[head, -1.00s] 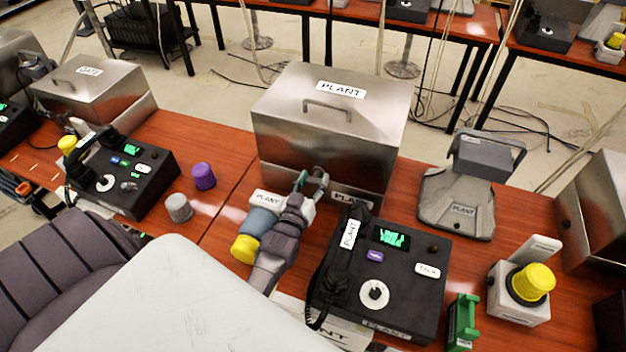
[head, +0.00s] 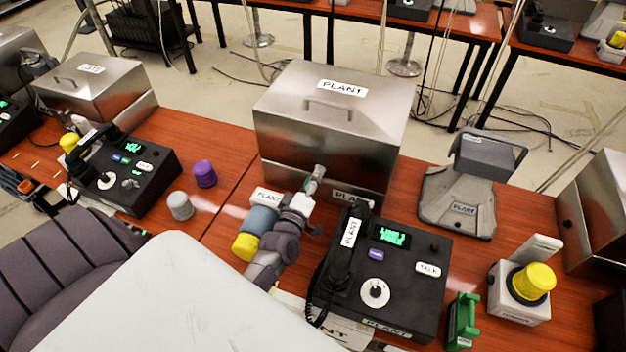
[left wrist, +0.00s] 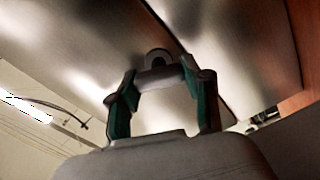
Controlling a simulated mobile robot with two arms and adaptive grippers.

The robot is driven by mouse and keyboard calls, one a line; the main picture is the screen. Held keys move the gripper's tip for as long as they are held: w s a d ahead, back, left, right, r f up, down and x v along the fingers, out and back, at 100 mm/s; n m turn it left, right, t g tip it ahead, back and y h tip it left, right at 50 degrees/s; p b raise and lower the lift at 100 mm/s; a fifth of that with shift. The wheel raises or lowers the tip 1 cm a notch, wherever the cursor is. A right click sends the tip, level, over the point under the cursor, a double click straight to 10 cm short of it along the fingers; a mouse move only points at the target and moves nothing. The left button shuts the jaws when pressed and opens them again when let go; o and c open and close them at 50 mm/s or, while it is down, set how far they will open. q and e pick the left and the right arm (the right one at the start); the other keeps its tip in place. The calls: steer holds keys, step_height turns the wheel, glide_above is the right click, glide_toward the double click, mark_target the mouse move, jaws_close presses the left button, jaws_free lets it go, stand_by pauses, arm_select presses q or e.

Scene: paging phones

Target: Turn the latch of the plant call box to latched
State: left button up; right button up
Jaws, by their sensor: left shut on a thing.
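The plant call box (head: 335,115) is a brushed steel box with a lid handle and a PLANT label on top; it stands on the wooden table in the head view. My left gripper (head: 317,180) is at the middle of its front face. In the left wrist view, my left gripper (left wrist: 163,100) has its teal-padded fingers on either side of the latch (left wrist: 158,76), a small grey piece with a rounded lug against the steel. The gripper is shut on the latch. In the head view the gripper hides most of the latch, and its exact angle is unclear. My right gripper is not in view.
A black PLANT phone console (head: 385,275) with a handset stands close right of my left arm. A grey PLANT stand (head: 458,205), a green holder (head: 462,320) and a yellow-capped beacon (head: 532,283) are farther right. Purple (head: 204,173) and grey (head: 180,206) knobs stand left.

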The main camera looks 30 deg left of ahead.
arm_select(q)
steer(key=n+b, duration=0.1)
steer(key=n, duration=0.4)
steer(key=shift+w, duration=0.1)
stand_by(0.7)
steer(key=o, duration=1.2)
steer(key=shift+f, duration=0.1)
steer(key=v, duration=1.2)
